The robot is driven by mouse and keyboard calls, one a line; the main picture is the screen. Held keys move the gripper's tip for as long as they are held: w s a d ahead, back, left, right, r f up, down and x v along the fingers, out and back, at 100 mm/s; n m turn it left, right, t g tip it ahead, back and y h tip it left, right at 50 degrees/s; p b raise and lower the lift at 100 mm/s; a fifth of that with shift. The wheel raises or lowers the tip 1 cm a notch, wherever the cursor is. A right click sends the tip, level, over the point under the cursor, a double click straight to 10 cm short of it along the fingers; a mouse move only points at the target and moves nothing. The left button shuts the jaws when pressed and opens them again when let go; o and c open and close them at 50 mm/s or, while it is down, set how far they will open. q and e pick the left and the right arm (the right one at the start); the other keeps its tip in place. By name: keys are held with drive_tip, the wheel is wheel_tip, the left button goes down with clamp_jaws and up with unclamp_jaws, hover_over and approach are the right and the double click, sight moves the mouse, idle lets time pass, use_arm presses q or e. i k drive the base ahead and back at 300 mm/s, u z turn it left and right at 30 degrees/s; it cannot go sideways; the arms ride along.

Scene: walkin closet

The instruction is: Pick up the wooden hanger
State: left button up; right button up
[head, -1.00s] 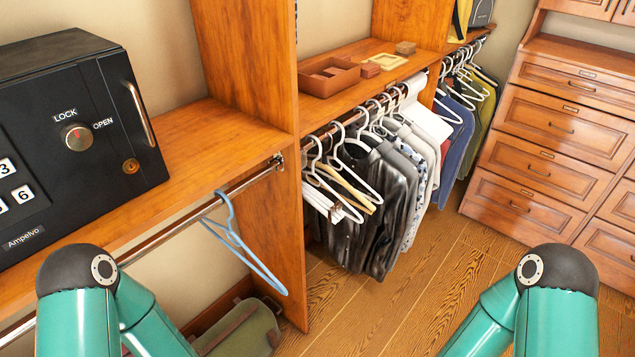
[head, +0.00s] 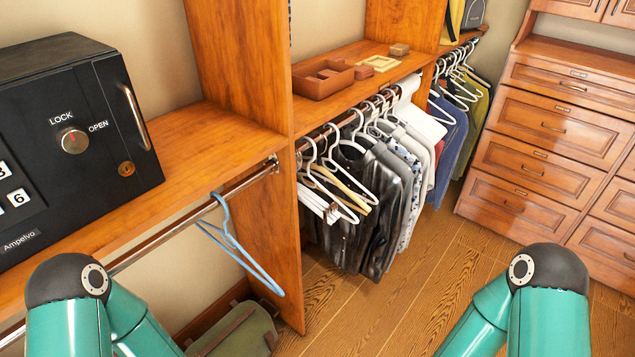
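A pale wood-coloured hanger (head: 345,190) hangs on the middle rod, among white hangers (head: 310,170) at the left end of the row of clothes. Only part of its bar shows; the rest is hidden by the white hangers and a dark garment. Neither of my grippers is in view. Only teal links of my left arm and my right arm show at the bottom corners, well apart from the hanger.
A blue hanger (head: 238,245) hangs alone on the left rod (head: 200,210). A black safe (head: 75,130) stands on the left shelf, and a wooden divider (head: 272,220) separates the bays. Drawers (head: 530,165) stand at right. The wooden floor (head: 390,310) between is clear.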

sight(319, 162)
drive_tip(key=k, duration=0.95)
drive_tip(key=z, duration=4.35)
drive_tip(key=k, duration=0.1)
drive_tip(key=u, duration=2.8)
drive_tip(key=i, duration=2.6)
drive_tip(key=u, duration=1.5)
drive_tip(key=i, duration=0.15)
drive_tip(key=u, duration=1.65)
